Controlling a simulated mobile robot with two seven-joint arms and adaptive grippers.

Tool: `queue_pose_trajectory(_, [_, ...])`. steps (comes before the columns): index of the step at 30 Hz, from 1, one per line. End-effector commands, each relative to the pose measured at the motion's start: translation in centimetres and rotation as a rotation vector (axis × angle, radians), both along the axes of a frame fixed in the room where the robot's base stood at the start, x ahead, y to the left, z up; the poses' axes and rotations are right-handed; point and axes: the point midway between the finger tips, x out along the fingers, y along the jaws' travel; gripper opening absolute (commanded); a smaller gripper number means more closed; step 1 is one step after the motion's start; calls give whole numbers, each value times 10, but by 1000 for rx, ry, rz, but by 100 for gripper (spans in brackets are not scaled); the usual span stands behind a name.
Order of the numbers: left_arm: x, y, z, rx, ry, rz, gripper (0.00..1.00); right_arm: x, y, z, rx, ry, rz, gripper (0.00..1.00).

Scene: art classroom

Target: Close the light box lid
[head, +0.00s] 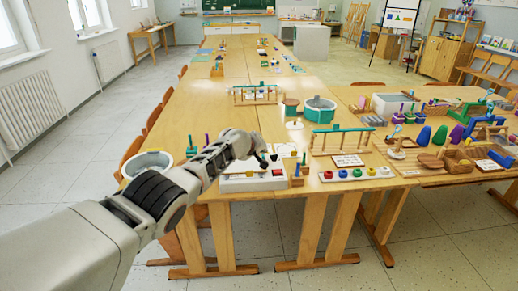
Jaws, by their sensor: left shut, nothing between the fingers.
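A low white box (245,185) with a small red part on its top right stands at the near edge of the wooden table; it looks like the light box. My left arm reaches in from the lower left. My left gripper (268,160) is shut and empty, over or at the top of this box. The arm and gripper hide much of the box's top, so I cannot tell the lid's position or whether the gripper touches it. My right gripper is not in view.
A grey round tub (148,164) stands left of my arm. Right of the box are a small wooden block with pegs (296,181), a board with coloured rings (357,174) and a teal-barred rack (340,140). A teal-and-white tub (319,110) stands behind. The right table is crowded.

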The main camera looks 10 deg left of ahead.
Motion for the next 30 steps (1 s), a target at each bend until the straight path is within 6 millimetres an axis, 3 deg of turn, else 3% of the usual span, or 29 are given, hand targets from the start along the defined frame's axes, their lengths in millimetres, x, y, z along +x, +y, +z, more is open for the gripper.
queue_pose_trajectory(1, [0,-3,-8,-1,2,-1,0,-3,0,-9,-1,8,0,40])
queue_pose_trajectory(6, [1,-5,-14,-1,0,-1,0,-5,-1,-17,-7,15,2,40])
queue_pose_trajectory(25, [2,-7,-14,-1,-3,0,0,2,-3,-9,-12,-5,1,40])
queue_pose_trajectory(30, [1,-5,-3,-2,-5,1,0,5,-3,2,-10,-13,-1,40])
